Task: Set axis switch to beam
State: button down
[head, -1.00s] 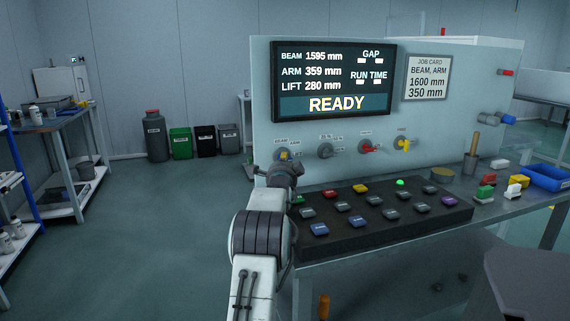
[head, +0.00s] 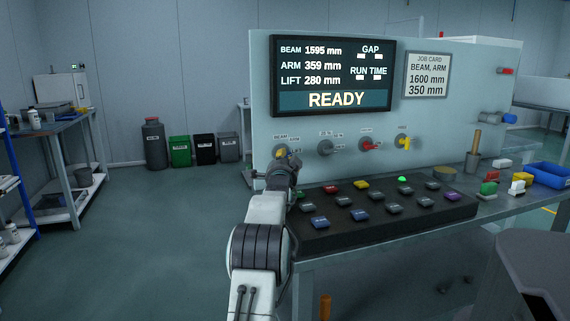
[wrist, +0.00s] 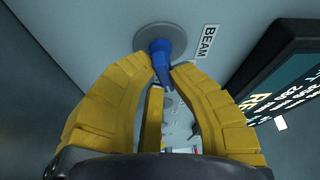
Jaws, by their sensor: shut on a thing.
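The axis switch is the leftmost knob on the panel face, below the display. In the wrist view it is a blue knob (wrist: 162,62) with a pointer-like handle on a grey round plate (wrist: 176,40). A BEAM label (wrist: 208,42) sits beside the plate, turned sideways. My gripper (wrist: 167,68) has yellow fingers, shut on the blue handle from both sides. In the head view my gripper (head: 281,154) is at the leftmost knob and hides most of it. The knob's exact setting cannot be told. The display (head: 333,75) reads BEAM 1595, ARM 359, LIFT 280 and READY.
Other knobs are to the right: grey (head: 325,147), red (head: 368,145) and yellow (head: 405,142). A black button console (head: 430,222) lies below, close to my arm. A job card (head: 427,76) reads BEAM, ARM, 1600 mm, 350 mm. Floor to the left is open.

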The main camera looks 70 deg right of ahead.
jog(key=shift+w, duration=0.1)
jog(key=c, duration=1.1)
grip_release()
jog(key=shift+v, duration=5.95)
